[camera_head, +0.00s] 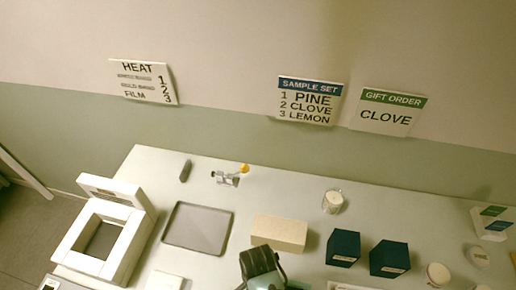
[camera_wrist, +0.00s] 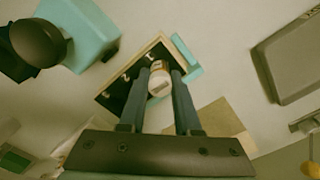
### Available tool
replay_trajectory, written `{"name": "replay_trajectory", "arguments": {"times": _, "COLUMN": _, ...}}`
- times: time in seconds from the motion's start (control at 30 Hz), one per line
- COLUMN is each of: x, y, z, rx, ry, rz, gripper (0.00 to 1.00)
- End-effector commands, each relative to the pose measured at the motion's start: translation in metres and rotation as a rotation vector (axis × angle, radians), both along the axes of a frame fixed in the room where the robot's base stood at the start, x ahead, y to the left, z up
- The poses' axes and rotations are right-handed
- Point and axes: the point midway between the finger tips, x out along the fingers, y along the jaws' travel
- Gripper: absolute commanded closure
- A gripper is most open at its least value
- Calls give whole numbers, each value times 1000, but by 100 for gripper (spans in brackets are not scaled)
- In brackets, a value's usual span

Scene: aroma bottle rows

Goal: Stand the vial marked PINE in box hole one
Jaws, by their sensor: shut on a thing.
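In the wrist view my gripper (camera_wrist: 162,72) is shut on a small vial (camera_wrist: 159,82) with a pale round cap and an amber-looking band. Its label cannot be read. Under the fingertips is a box with a tan rim (camera_wrist: 178,48) and a dark inside (camera_wrist: 118,92), where a few small pale marks show. The vial overlaps the box in this view; I cannot tell whether its lower end is in a hole or above it. In the head view my arm's end (camera_head: 262,266) is at the bottom middle and hides the vial and box.
A cream block (camera_head: 280,232) lies just behind my arm, with a grey tray (camera_head: 198,228) to its left. Two dark blue boxes (camera_head: 343,248) (camera_head: 389,259) and a glass jar (camera_head: 332,201) stand right. A wall sign (camera_head: 307,101) lists 1 PINE, 2 CLOVE, 3 LEMON.

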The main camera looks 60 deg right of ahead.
Motion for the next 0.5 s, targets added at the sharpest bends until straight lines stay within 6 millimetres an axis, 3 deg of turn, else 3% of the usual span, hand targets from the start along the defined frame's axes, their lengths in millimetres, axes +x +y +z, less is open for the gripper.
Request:
{"name": "replay_trajectory", "arguments": {"times": 0.2, "x": 0, "y": 0, "z": -4, "rx": 0, "ry": 0, "rz": 0, "gripper": 100}}
{"name": "replay_trajectory", "arguments": {"times": 0.23, "x": 0, "y": 0, "z": -4, "rx": 0, "ry": 0, "rz": 0, "gripper": 67}}
{"name": "replay_trajectory", "arguments": {"times": 0.4, "x": 0, "y": 0, "z": -3, "rx": 0, "ry": 0, "rz": 0, "gripper": 38}}
{"name": "replay_trajectory", "arguments": {"times": 0.5, "x": 0, "y": 0, "z": -3, "rx": 0, "ry": 0, "rz": 0, "gripper": 38}}
